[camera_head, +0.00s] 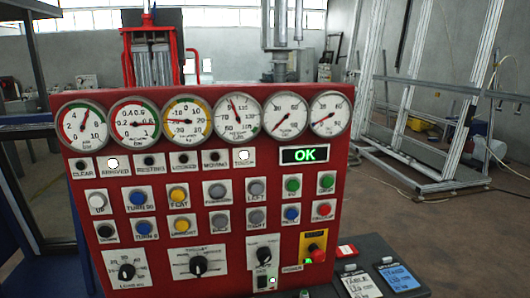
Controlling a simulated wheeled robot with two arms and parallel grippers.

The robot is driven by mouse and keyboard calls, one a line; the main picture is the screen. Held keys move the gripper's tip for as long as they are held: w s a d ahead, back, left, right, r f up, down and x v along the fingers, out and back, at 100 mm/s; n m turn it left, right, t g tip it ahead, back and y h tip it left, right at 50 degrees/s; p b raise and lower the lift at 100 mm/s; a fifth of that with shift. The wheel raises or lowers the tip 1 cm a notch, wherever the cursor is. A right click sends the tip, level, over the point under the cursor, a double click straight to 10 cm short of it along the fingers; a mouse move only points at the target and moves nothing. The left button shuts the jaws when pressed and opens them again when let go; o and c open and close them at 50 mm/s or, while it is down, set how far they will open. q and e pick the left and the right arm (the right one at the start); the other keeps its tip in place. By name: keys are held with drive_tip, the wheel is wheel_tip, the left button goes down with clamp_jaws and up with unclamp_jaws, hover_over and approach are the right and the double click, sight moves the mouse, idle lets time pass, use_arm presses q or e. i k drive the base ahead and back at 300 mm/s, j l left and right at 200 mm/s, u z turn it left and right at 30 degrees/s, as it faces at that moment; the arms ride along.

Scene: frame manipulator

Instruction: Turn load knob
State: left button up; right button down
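A red control panel (225,145) fills the middle of the camera_head view. Along its bottom row are three black rotary knobs on pale plates. The left knob (127,271) has a scale around it and a label below that seems to start with "LOAD", though it is blurred. The middle knob (198,266) sits on a wider plate. The right knob (263,254) is above a small black switch (264,282). Neither of my grippers shows in this view.
Several round gauges (233,117) line the panel's top. A green "OK" display (305,154) is lit. Coloured push buttons (179,194) fill the middle. A red emergency-type button (317,255) on yellow is at lower right. Labelled plates (398,277) lie on a dark surface beside the panel.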

sight(127, 273)
drive_tip(key=i+j+u, duration=0.1)
drive_tip(key=u, duration=0.25)
drive_tip(key=i+u, duration=0.15)
drive_tip(key=u, duration=0.2)
drive_tip(key=i+j+u, duration=0.1)
drive_tip(key=u, duration=0.25)
